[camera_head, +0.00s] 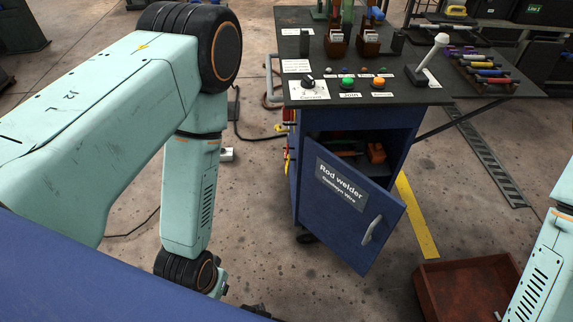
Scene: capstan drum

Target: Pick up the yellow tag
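I cannot make out a thing that is surely the yellow tag.
The cabinet door (348,208) labelled "Rod welder" hangs open, with small items on the shelf inside. Its top (400,92) carries a dial, buttons and a lever. A rust-red tray (465,285) lies on the floor at the lower right. Cables run across the floor.

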